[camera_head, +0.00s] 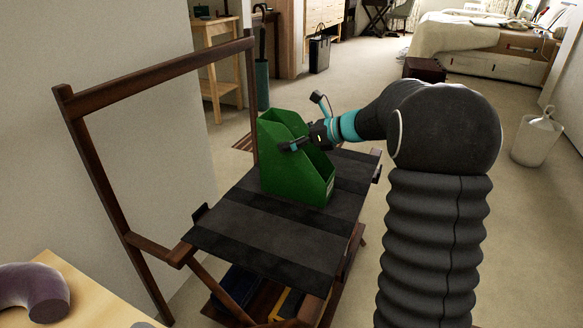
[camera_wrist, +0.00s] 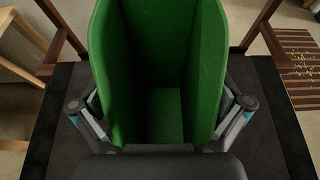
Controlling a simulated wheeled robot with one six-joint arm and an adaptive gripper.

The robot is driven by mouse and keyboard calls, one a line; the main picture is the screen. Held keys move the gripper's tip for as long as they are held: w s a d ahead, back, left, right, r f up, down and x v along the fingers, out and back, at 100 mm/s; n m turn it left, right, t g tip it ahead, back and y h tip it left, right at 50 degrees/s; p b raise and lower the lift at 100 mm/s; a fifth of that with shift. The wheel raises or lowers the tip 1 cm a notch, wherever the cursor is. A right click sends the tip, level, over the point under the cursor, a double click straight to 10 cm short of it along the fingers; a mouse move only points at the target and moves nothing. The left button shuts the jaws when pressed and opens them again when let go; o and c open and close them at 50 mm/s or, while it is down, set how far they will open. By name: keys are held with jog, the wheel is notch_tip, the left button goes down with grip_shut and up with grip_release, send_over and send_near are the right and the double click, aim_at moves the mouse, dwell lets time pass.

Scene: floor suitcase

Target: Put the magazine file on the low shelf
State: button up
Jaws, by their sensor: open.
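The magazine file is green and open-topped (camera_head: 294,165). It stands upright on the dark fabric top of a wooden rack (camera_head: 240,233). In the wrist view the file (camera_wrist: 165,50) fills the middle, and I look down into its empty inside. My gripper (camera_head: 306,142) is at the file's upper part. In the wrist view my gripper's fingers (camera_wrist: 163,112) are spread, one on each side of the file. I cannot tell whether they touch its walls. The low shelf (camera_head: 262,300) is under the rack's top, partly hidden, with blue and yellow things on it.
A wooden table (camera_head: 85,300) with a purple curved object (camera_head: 35,290) is at the lower left. The rack's tall frame (camera_head: 160,75) rises by the wall. A white bin (camera_head: 537,138) stands at the right. A striped mat (camera_wrist: 298,68) lies behind.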

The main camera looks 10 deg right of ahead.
jog(key=c, duration=1.5)
jog(key=shift+r, duration=0.1)
jog(key=shift+c, duration=0.2)
